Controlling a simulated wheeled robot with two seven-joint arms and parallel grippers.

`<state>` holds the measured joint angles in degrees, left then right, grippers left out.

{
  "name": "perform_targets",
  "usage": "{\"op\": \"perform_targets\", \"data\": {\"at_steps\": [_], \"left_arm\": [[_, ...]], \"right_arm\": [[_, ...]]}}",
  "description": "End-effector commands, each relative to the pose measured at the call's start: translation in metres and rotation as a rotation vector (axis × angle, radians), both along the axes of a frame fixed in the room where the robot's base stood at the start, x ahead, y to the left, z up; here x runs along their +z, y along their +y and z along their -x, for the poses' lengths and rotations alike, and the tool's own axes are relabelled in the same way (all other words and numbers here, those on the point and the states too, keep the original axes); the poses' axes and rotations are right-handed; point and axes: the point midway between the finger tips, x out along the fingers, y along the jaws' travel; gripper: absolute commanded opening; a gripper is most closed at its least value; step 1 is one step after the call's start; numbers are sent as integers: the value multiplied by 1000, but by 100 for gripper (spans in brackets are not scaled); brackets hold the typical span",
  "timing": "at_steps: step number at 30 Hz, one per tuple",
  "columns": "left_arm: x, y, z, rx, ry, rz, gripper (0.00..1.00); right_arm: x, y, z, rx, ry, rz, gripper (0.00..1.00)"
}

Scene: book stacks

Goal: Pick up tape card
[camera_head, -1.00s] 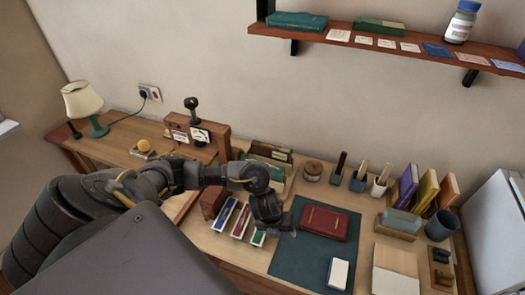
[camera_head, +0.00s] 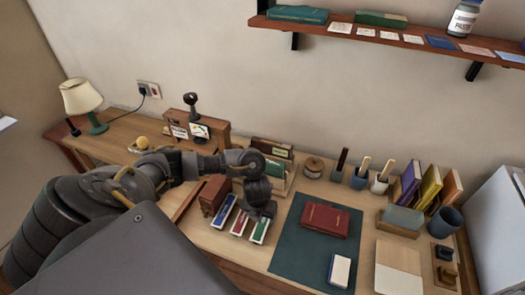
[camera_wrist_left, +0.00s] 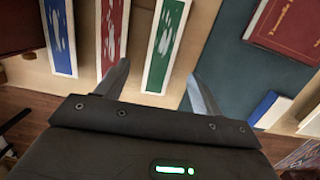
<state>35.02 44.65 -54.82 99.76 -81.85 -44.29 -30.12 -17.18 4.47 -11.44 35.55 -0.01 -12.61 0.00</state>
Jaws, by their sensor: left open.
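Three narrow cards with white markings lie side by side in white frames on the desk: a blue one (camera_head: 223,211), a red one (camera_head: 239,222) and a green one (camera_head: 260,231). I cannot tell which is the tape card. My left gripper (camera_head: 263,211) is open and empty over the far end of the green card. In the left wrist view, the green card (camera_wrist_left: 167,42) runs between the two spread fingertips (camera_wrist_left: 158,75). The red card (camera_wrist_left: 112,30) is just left of the left finger, and the blue card (camera_wrist_left: 59,38) is farther left.
A dark red book (camera_head: 325,219) lies on a green mat (camera_head: 292,255) right of the cards, with a white-topped block (camera_head: 340,270) nearer. A small reddish-brown box (camera_head: 214,195) stands left of the cards. A file holder (camera_head: 273,150) stands behind.

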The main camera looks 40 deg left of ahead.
Motion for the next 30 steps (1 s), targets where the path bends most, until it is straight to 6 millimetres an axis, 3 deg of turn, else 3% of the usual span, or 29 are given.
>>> {"op": "perform_targets", "data": {"at_steps": [12, 20, 30], "left_arm": [[-47, 2, -11, 1, 2, 0, 67], [-50, 2, -12, 0, 0, 0, 67], [-50, 2, -12, 0, 0, 0, 25]], "right_arm": [[2, 0, 0, 0, 0, 0, 36], [2, 0, 0, 0, 1, 0, 36], [2, -2, 1, 1, 1, 2, 36]]}}
